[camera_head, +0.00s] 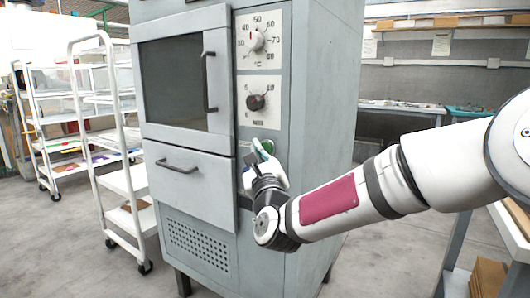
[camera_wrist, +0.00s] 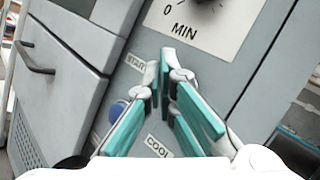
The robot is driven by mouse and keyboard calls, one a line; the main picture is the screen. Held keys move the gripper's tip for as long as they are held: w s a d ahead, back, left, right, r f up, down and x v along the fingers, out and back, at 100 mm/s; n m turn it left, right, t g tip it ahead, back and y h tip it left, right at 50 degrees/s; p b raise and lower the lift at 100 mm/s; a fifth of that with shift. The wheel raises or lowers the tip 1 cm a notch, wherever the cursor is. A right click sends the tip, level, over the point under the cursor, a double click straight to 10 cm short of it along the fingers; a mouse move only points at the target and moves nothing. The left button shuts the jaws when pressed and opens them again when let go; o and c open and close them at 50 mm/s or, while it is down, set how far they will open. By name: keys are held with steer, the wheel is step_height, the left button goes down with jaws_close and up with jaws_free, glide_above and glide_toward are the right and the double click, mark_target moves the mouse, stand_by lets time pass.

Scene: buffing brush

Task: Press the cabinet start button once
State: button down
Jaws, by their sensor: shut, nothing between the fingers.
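The grey cabinet (camera_head: 190,190) stands in the middle of the head view. My gripper (camera_head: 262,152) is at its front panel, below the lower dial. In the wrist view my gripper's teal fingers (camera_wrist: 168,75) are together and empty, pointing at the panel. A START label (camera_wrist: 137,62) lies just left of the fingertips, and a COOL label (camera_wrist: 158,146) is lower down. A blue button (camera_wrist: 117,110) shows partly behind the left finger. I cannot make out the start button; the fingers cover the panel beside its label. I cannot tell whether the fingertips touch the panel.
A temperature dial (camera_head: 256,40) and a minutes dial (camera_head: 256,101) are above my gripper. The cabinet's window door has a handle (camera_head: 209,82), and the drawer below has another (camera_head: 177,166). A white wheeled rack (camera_head: 108,130) stands close on the left.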

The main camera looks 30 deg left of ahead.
steer(key=shift+s+a+b, duration=0.2)
steer(key=shift+s+b, duration=1.1)
steer(key=shift+s, duration=1.2)
